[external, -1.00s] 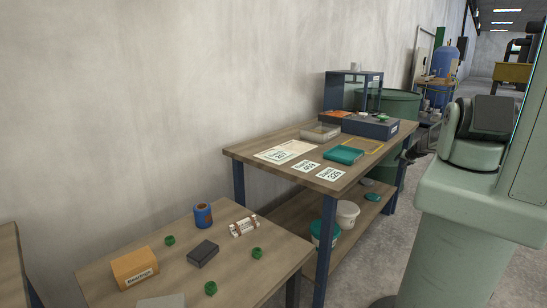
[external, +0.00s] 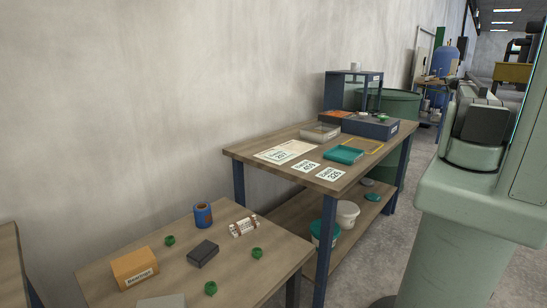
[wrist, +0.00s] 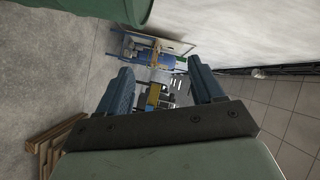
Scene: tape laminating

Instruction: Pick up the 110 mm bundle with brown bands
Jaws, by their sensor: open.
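The bundle with brown bands (external: 243,226) lies on the near wooden table in the external view. It looks like a short bunch of pale sticks with brown bands around it. Its length cannot be read. My gripper (wrist: 162,78) shows in the wrist view with its two dark blue fingers spread apart and nothing between them. It points into the room, and the bundle is not in the wrist view. The external view shows only the base part of my arm at the right, not the gripper.
Around the bundle on the near table (external: 225,285) are a blue roll (external: 203,215), a dark block (external: 203,253), an orange box (external: 135,267) and several green rings. A higher bench (external: 240,150) with cards and trays stands behind. A green drum (wrist: 115,8) shows at the wrist view's top.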

